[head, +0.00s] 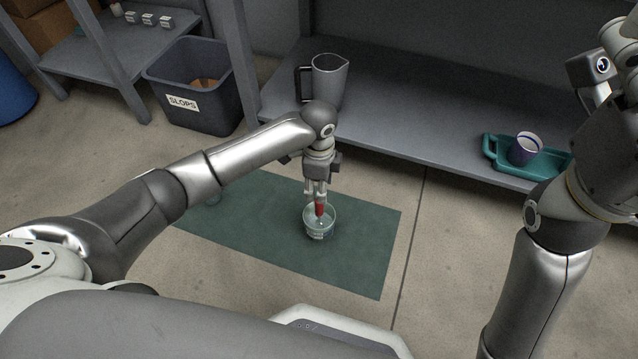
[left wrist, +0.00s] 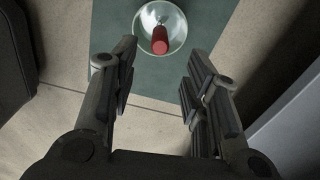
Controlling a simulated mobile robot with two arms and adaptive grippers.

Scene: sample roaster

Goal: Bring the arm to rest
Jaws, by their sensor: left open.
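My left arm reaches in from the left in the head view, with its gripper (head: 317,192) pointing down over the green mat. The gripper is open; in the left wrist view its two fingers (left wrist: 160,75) stand wide apart with nothing between them. Just beyond the fingertips is a clear round glass vessel (head: 319,230), also in the left wrist view (left wrist: 147,15). A red-handled tool (head: 320,209) stands tilted in it, its red end (left wrist: 159,42) up. My right arm is folded at the right; its fingers do not show.
A grey SLOPS bin (head: 205,115) stands behind. A pitcher (head: 330,78) and a teal tray (head: 550,162) with a cup (head: 524,150) stand on the low shelf (head: 420,125).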

